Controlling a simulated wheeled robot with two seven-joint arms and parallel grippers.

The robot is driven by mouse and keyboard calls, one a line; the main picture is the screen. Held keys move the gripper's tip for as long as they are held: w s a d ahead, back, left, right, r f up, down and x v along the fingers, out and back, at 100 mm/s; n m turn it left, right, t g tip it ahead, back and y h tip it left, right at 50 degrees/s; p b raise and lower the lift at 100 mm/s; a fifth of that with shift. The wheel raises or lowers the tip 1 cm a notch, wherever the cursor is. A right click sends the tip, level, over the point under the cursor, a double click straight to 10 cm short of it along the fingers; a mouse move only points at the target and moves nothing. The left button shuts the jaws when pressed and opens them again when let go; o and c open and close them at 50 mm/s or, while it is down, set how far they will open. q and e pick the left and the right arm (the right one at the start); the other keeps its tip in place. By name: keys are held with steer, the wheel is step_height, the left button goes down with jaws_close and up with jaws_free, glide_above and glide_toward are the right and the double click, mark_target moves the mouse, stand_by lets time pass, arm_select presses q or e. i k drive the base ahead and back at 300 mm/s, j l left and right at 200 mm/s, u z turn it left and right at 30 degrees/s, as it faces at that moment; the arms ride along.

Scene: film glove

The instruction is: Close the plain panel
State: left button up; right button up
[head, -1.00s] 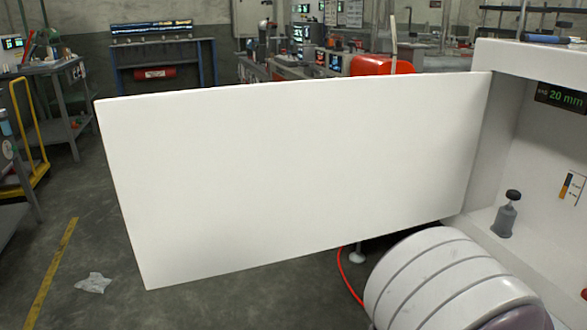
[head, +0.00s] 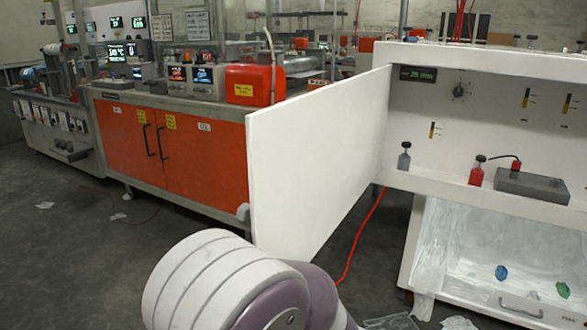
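The plain panel (head: 318,160) is a flat white door in the middle of the head view. It stands open, swung out toward me from the left side of a white cabinet (head: 395,62). Its inner edge meets the cabinet's left side, and its free edge is nearest me. One of my arms, with white ringed segments and a purple joint, shows at the bottom centre, below and in front of the panel. It appears apart from the panel, though the overlap makes this hard to judge. Neither gripper is in view.
A lined bin (head: 490,265) sits below. An orange bench (head: 190,145) stands behind the panel.

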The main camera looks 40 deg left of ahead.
mark_target(312, 155)
steer(key=j+z, duration=0.1)
steer(key=j, duration=1)
steer(key=k+j+z, duration=0.1)
steer(key=j, duration=0.95)
steer(key=j+z, duration=0.15)
steer(key=j, duration=0.15)
steer(key=k+j+z, duration=0.2)
steer(key=k+j+u, duration=0.2)
steer(key=k+j, duration=0.05)
steer(key=j, duration=0.05)
